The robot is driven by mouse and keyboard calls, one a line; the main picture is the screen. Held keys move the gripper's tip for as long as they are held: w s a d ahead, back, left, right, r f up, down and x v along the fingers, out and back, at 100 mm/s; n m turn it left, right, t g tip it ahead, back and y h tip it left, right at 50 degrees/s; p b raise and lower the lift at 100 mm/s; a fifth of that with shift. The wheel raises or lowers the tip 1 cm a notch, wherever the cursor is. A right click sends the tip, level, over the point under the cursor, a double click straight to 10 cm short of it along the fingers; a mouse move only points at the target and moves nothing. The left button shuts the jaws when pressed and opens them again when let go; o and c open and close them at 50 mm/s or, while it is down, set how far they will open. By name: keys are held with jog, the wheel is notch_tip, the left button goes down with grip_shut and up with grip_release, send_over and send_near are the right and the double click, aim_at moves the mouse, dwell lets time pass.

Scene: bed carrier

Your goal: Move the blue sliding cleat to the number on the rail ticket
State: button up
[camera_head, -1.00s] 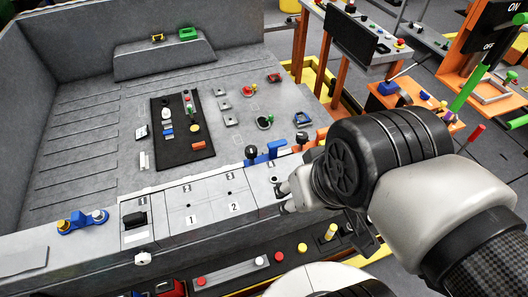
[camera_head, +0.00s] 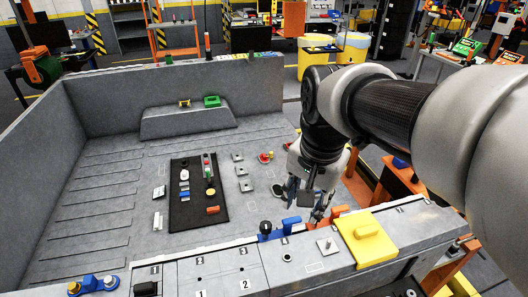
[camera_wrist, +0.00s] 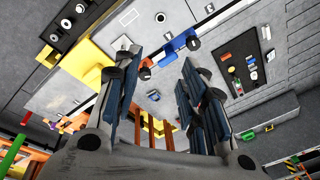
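The blue sliding cleat (camera_head: 284,229) sits on the top edge of the bed's near wall, beside a black round knob (camera_head: 265,226). It also shows in the wrist view (camera_wrist: 178,46), beyond my fingertips. My gripper (camera_head: 303,198) hangs just behind that wall, to the right of and above the cleat, apart from it as far as I can tell. In the wrist view its fingers (camera_wrist: 161,60) are spread with nothing gripped between them. The number plates 1 (camera_head: 201,294) and 2 (camera_head: 244,284) lie on the wall panels. I cannot make out a rail ticket's number.
An orange cleat (camera_head: 338,212) sits right of the blue one. A yellow block (camera_head: 366,236) stands on the wall further right. A black mat (camera_head: 186,213) with small parts lies in the bed. A blue bracket (camera_head: 93,285) is at the near left. The bed floor left of the mat is mostly clear.

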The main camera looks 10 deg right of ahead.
jog(key=w+d+m+g+p, duration=0.1)
jog(key=w+m, duration=0.3)
jog(key=w, duration=0.2)
jog(key=m+g+p, duration=0.1)
jog(key=m+p, duration=0.1)
jog(key=m, duration=0.2)
send_near(292, 219)
notch_tip(292, 219, down, 8)
jog(key=b, duration=0.4)
jog(key=shift+f, duration=0.1)
jog(key=shift+c, duration=0.4)
grip_shut()
